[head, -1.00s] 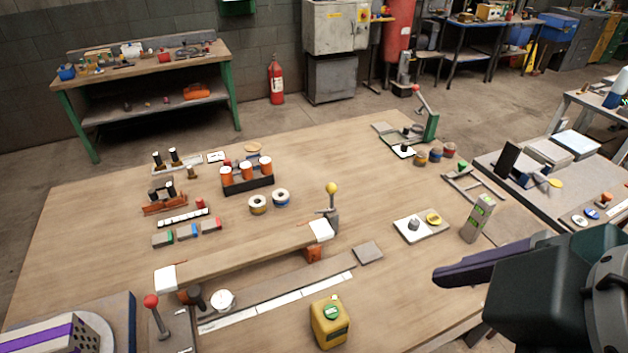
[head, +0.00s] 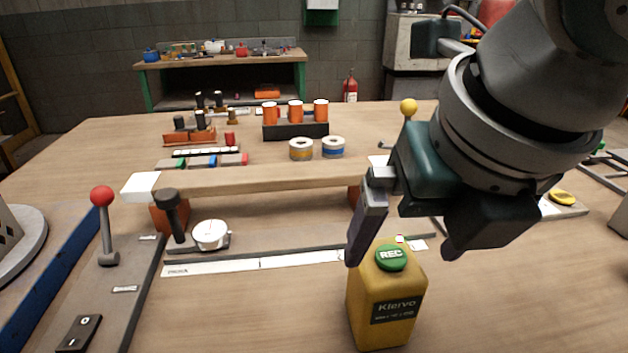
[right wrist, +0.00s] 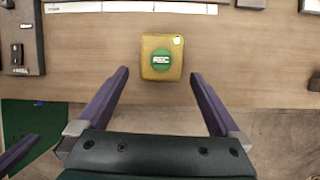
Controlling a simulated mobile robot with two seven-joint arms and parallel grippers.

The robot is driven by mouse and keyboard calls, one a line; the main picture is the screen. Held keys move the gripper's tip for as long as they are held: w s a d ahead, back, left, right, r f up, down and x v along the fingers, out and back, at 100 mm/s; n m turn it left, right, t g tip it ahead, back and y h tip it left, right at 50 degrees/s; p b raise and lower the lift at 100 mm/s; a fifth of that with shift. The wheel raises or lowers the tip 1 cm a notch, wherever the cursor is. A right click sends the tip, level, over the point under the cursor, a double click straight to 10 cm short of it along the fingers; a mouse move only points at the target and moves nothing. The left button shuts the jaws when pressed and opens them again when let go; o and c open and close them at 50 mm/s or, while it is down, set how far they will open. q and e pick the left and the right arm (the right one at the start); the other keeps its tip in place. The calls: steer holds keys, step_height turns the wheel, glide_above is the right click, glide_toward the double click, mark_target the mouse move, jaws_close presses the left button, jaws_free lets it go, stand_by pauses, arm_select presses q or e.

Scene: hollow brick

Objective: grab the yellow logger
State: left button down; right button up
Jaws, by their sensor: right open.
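The yellow logger (head: 385,305) stands upright near the front of the wooden workbench. It has a green round REC button on top and a dark label on its side. My right gripper (head: 402,252) is open and empty. In the head view its purple fingers hang over the logger's top, one near each side. In the right wrist view the logger (right wrist: 161,58) sits just beyond the open fingertips (right wrist: 160,75), centred between them. A purple finger, apparently of my left gripper, shows at the lower left edge of the right wrist view; its opening is hidden.
A wooden beam (head: 265,179) on orange supports lies behind the logger. A white scale strip (head: 250,262) and a round dial gauge (head: 210,235) are to the left. A red-knobbed lever (head: 103,220) stands further left.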

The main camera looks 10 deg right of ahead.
mark_target(399, 262)
steer(key=shift+w+d+f+n, duration=0.25)
steer(key=shift+f+n, duration=0.05)
steer(key=shift+f, duration=0.25)
steer(key=shift+w+f+b, duration=0.15)
steer(key=shift+f+b, duration=0.15)
steer(key=shift+f, duration=0.05)
steer(key=b+x, duration=0.1)
steer(key=x, duration=0.3)
steer(key=b+x, duration=0.1)
steer(key=x, duration=0.4)
steer(key=shift+a+b, duration=0.2)
steer(key=shift+b, duration=0.1)
arm_select(q)
step_height(399, 262, down, 4)
steer(key=shift+s+f, duration=0.1)
arm_select(e)
steer(key=shift+w, duration=0.1)
steer(key=shift+c, duration=0.2)
steer(key=shift+r, duration=0.1)
steer(key=c, duration=1.5)
